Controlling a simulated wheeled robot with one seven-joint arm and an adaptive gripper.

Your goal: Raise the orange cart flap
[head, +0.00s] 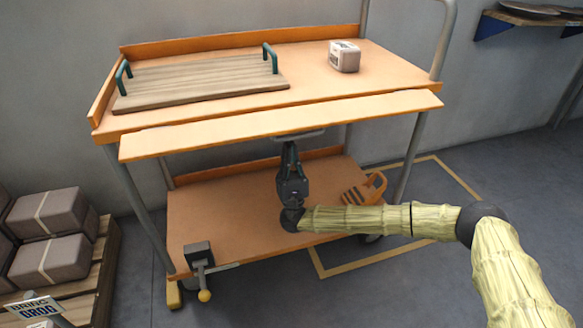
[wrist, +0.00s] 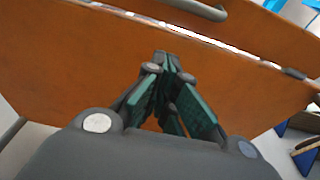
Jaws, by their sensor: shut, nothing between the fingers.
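The orange cart flap (head: 215,133) runs along the front edge of the cart top in the head view. It sticks outward, roughly level with the top. A grey bar handle (head: 312,133) shows just under its middle. My gripper (head: 289,146) points up from below, its tips close under the flap by the handle. Whether they touch it is hidden. In the wrist view my gripper (wrist: 167,57) is shut and empty, against a broad orange panel. A grey bar (wrist: 197,10) shows beyond the tips at the top.
The orange cart top (head: 310,85) holds a wooden tray (head: 200,80) with green handles and a small pale toaster-like box (head: 344,56). The lower shelf (head: 230,215) holds an orange slotted item (head: 364,189). Boxes on a pallet (head: 55,260) stand at left.

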